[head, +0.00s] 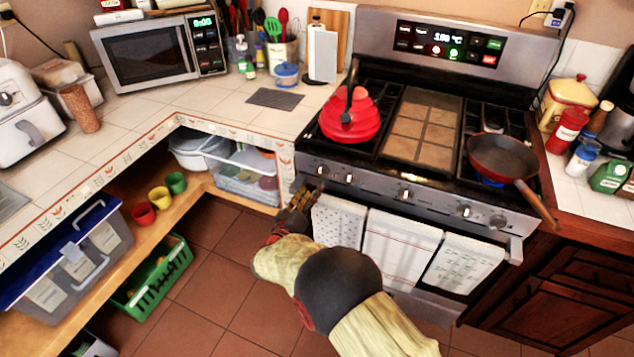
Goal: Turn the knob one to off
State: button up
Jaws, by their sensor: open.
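The stove (430,140) has a row of knobs along its silver front panel. The leftmost visible knob (322,171) is at the left end, with a second knob (349,178) just right of it. Farther right are a middle knob (405,194) and two more knobs near the right end. Which one is knob one is not marked legibly, and the knobs' angles are too small to read. My gripper (303,194) is open and empty, just below and left of the leftmost visible knob. Contact with the panel cannot be told.
Towels (400,245) hang on the oven handle right of my gripper. A red kettle (350,118) sits on the left burners. A red pan (503,158) stands over a blue glow at the right, its handle overhanging the front. An open shelf (195,195) lies left.

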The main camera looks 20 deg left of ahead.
jog(key=shift+s+a, duration=0.15)
jog(key=shift+s, duration=2.2)
